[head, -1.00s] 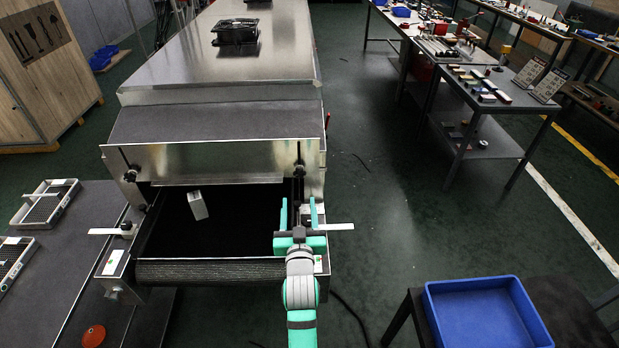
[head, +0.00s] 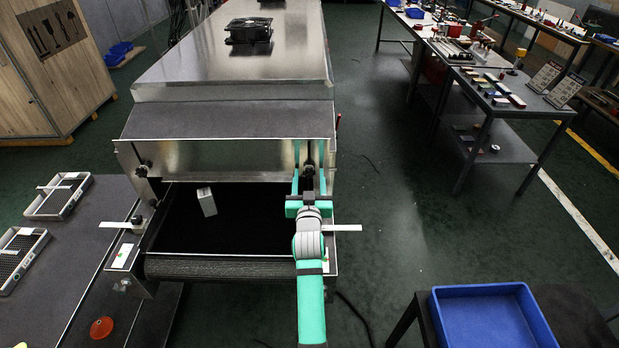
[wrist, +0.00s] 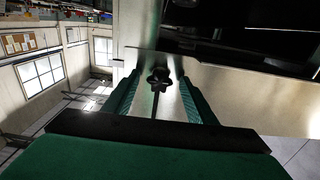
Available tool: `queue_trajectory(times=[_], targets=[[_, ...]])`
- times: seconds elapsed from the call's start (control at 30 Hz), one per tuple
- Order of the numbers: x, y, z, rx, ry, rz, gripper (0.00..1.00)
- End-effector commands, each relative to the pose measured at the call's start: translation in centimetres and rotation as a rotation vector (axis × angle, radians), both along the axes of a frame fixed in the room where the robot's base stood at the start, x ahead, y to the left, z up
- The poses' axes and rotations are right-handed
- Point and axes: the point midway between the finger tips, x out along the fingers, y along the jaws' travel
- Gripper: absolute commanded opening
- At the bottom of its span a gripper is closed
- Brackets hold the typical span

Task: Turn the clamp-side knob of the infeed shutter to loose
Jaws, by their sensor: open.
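The infeed shutter (head: 225,160) is a metal plate across the dryer mouth. A dark knob (head: 310,170) is at its right end, partly hidden by my gripper; another knob (head: 142,170) is at its left end. My gripper (head: 309,158) is open at the right end, its green fingers pointing at the shutter. In the wrist view, a dark lobed knob (wrist: 158,78) on a bright metal strip shows between the fingers of my gripper (wrist: 160,85). I cannot tell whether the fingers touch it. No marking tells which knob is the clamp-side one.
A small light block (head: 207,201) sits on the black belt (head: 180,225) under the shutter. White strips stick out at both sides of the mouth, the right one (head: 345,228) beside my arm. A blue bin (head: 490,318) stands at the lower right.

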Motion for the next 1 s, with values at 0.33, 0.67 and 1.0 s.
queue_trajectory(times=[0.33, 0.67, 1.0], targets=[[0.15, -0.04, -0.04, 0.000, 0.001, 0.000, 0.39], [0.13, -0.05, -0.04, -0.006, 0.001, -0.001, 0.10], [0.12, -0.07, -0.06, -0.139, 0.001, -0.001, 0.10]])
